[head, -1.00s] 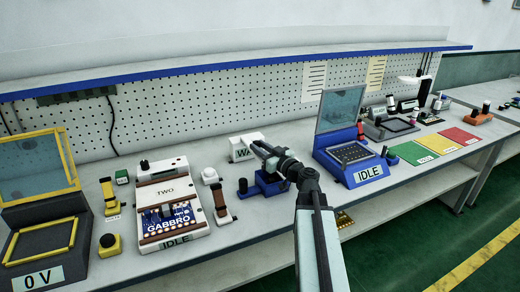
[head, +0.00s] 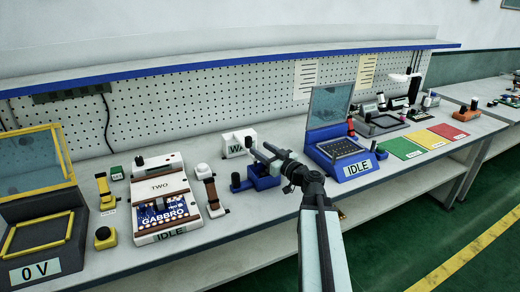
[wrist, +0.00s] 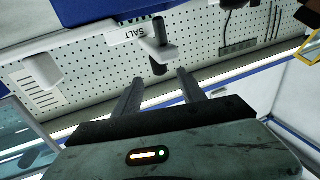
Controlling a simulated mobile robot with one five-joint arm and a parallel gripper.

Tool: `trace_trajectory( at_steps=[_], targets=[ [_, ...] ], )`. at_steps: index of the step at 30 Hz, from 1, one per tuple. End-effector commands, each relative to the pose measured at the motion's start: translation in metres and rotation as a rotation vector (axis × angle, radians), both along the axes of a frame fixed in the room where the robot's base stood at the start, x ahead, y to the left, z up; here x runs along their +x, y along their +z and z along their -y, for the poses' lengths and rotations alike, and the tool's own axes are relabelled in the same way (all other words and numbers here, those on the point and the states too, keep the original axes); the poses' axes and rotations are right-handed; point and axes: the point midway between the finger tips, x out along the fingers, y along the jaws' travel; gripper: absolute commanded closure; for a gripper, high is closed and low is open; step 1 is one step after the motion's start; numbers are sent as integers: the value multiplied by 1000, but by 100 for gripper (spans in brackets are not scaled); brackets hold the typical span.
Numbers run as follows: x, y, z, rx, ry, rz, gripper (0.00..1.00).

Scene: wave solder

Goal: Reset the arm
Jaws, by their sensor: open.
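My gripper (head: 262,152) is open and empty. In the head view it reaches over the bench, pointing back and left, above a blue holder (head: 264,181). In the wrist view its two dark fingers (wrist: 160,88) stand apart with nothing between them. Beyond the fingertips are a dark upright post (wrist: 159,32) on a pale base and a white label reading SALT. Part of the blue holder is hidden behind the gripper.
A blue machine (head: 345,150) marked IDLE stands close right of my gripper. A white unit (head: 150,162) with a GABBRO board is left, and a yellow-framed 0 V box (head: 40,240) far left. Green, yellow and red mats (head: 425,139) lie right. The pegboard (head: 200,112) backs the bench.

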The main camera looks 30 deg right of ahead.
Motion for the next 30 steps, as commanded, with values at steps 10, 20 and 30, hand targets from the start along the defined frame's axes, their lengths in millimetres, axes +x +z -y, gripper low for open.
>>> trace_trajectory(
  at_steps=[10, 20, 30],
  targets=[
    [-5, -1, 2, 0, 3, 0, 52],
    [-5, 12, 1, 0, 3, 0, 52],
    [-5, 73, 1, 0, 3, 0, 52]
  ],
)
